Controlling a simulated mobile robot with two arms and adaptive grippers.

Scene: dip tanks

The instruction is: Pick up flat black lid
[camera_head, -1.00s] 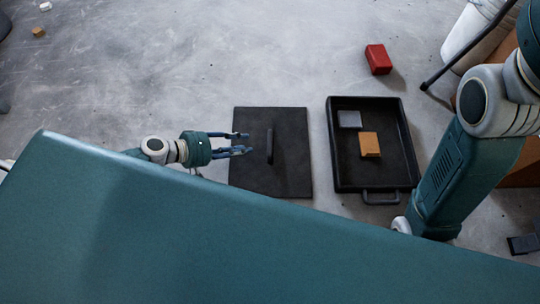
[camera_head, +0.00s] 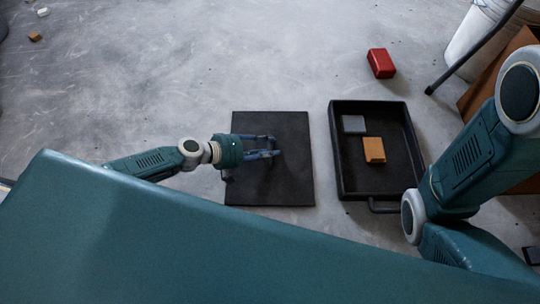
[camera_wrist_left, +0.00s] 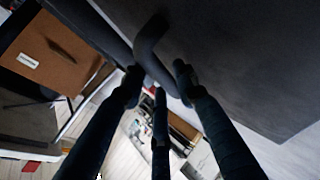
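The flat black lid (camera_head: 290,185) is a dark square plate left of the black tray in the head view. It looks level and perhaps slightly off the floor; its height is hard to judge. My left gripper (camera_head: 275,147) is over its middle, with its fingers around the raised bar handle. In the left wrist view the curved handle (camera_wrist_left: 150,42) runs in between the fingertips (camera_wrist_left: 158,76), which look closed on it. The lid's dark face (camera_wrist_left: 245,60) fills the upper right there. My right arm shows at the right of the head view; its gripper is out of view.
The black tray (camera_head: 346,186) holds a grey block (camera_head: 354,124) and an orange block (camera_head: 373,150). A red block (camera_head: 381,63) lies on the floor behind it. A white bucket (camera_head: 476,35) and a brown box (camera_head: 500,70) stand at upper right.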

